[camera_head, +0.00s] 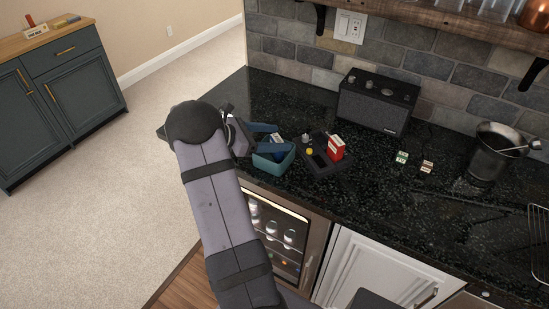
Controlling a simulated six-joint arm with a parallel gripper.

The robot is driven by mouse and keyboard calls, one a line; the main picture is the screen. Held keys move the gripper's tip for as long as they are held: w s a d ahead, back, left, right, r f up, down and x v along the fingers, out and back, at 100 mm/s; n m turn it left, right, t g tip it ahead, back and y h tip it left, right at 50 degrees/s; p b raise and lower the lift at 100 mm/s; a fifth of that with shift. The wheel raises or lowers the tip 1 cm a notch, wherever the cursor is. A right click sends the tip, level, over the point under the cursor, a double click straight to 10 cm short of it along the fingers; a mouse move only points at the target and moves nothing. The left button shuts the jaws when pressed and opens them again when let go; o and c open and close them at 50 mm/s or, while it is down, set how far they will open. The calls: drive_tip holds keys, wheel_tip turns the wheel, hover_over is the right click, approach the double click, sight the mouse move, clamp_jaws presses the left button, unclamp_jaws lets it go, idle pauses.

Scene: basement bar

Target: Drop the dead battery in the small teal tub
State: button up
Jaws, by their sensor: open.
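The small teal tub (274,167) stands on the black counter near its front edge, left of a dark tray. My gripper (277,137) is open, with its blue fingers over the tub's opening, reaching in from the left. A small whitish item shows near the fingertips; I cannot tell whether it is the battery or whether it lies inside the tub. The fingers hide much of the tub's inside. I cannot make out the dead battery for certain.
The dark tray (325,169) right of the tub holds a red box (336,148) and small items. A black speaker (378,103) stands behind. Small cards (402,157) and a dark metal bucket (490,154) are farther right. The counter between them is clear.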

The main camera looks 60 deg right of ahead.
drive_tip(key=b+v, duration=0.1)
drive_tip(key=v, duration=0.5)
drive_tip(key=shift+b, duration=0.35)
drive_tip(key=shift+a+r, duration=0.1)
drive_tip(key=s+a+f+m+t+y, duration=0.2)
drive_tip(key=a+f+m+y, duration=0.1)
drive_tip(key=a, duration=1.1)
drive_tip(key=s+a+f+m+t+y, duration=0.1)
drive_tip(key=a+f+m+t+y, duration=0.2)
drive_tip(key=a, duration=1.1)
drive_tip(key=s+a+f+m+t+y, duration=0.2)
drive_tip(key=a+m+y, duration=0.3)
drive_tip(key=a, duration=0.9)
drive_tip(key=shift+s+a+f+t, duration=0.15)
drive_tip(key=shift+s+f+t, duration=0.25)
drive_tip(key=shift+f, duration=0.15)
